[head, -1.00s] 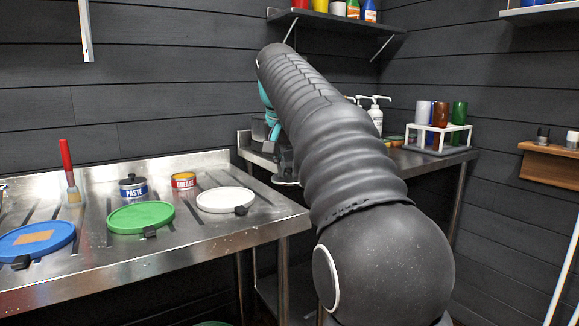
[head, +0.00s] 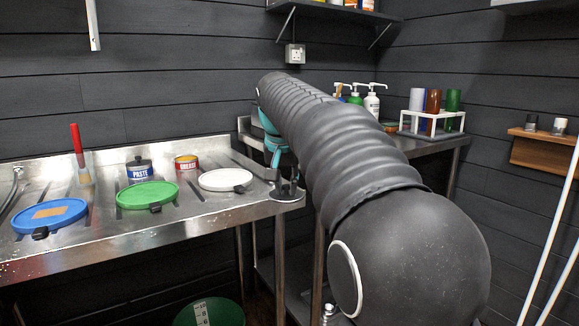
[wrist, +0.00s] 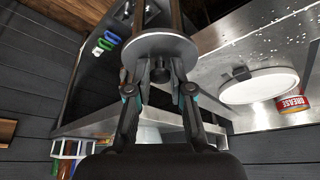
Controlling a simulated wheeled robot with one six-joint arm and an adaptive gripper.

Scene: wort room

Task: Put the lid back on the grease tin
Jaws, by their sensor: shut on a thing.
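The grease tin (head: 187,162) is a short red and yellow tin at the back of the steel table, right of the paste tin (head: 138,170). My gripper (wrist: 160,82) is shut on the black knob of a round grey lid (wrist: 140,44). In the head view the lid (head: 284,193) hangs by the table's right end, apart from the tin, with my gripper mostly hidden behind my arm.
A white round disc (head: 225,179) lies between the held lid and the tin. Green (head: 147,195) and blue (head: 48,216) discs lie further left. A red-handled brush (head: 78,155) stands behind them. A rack of coloured tubes (head: 432,125) stands on the back-right counter.

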